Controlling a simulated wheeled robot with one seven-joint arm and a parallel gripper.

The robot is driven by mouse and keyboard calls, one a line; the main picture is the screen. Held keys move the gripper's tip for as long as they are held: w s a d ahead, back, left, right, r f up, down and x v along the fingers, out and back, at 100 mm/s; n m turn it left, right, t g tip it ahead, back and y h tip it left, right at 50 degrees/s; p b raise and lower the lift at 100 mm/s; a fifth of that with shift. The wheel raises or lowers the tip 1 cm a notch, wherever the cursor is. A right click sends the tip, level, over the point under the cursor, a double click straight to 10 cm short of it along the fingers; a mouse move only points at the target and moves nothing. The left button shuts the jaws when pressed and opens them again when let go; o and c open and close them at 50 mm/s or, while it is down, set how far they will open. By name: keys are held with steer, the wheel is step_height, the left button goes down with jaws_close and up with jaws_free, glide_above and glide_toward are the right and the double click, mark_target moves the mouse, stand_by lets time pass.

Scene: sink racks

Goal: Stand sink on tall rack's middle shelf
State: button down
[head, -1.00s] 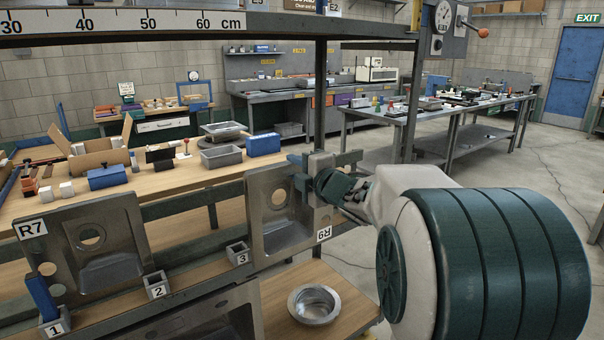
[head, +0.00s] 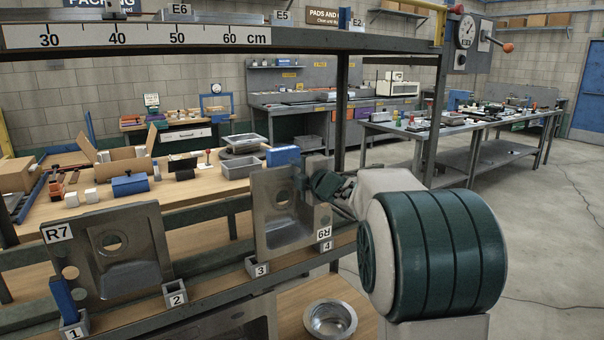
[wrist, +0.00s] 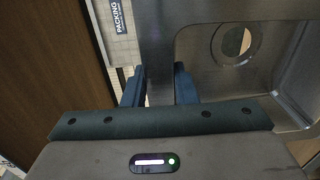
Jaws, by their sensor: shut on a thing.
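The held sink (head: 273,225) is a grey steel panel with a basin and a round drain hole, held upright. A white tag at its lower right reads upside down. My gripper (head: 306,182) is shut on its upper right edge. In the wrist view, my fingers (wrist: 160,86) sit at the edge of the sink (wrist: 205,70), with its drain hole to the right. On the tall rack's shelf (head: 215,290), the sink's lower edge appears close to holders 3 (head: 259,267) and 4 (head: 330,262); I cannot tell whether it touches.
Another sink, tagged R7 (head: 125,262), stands left by holders 1 (head: 75,328) and 2 (head: 177,296), beside a blue piece (head: 64,298). The ruled upper beam (head: 260,38) crosses above. A rack post (head: 341,110) stands behind my gripper. A round metal bowl (head: 331,318) sits below.

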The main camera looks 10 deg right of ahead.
steer(key=shift+p+x, duration=0.4)
steer(key=shift+x, duration=3.5)
step_height(320, 180, down, 4)
steer(key=b, duration=0.4)
steer(key=shift+s+f+b, duration=0.1)
steer(key=shift+f+b, duration=0.3)
steer(key=shift+f, duration=0.05)
steer(key=c, duration=1.1)
jaws_free()
steer(key=b+v, duration=0.1)
steer(key=v, duration=1.2)
steer(key=shift+s+d, duration=0.15)
steer(key=shift+s, duration=0.25)
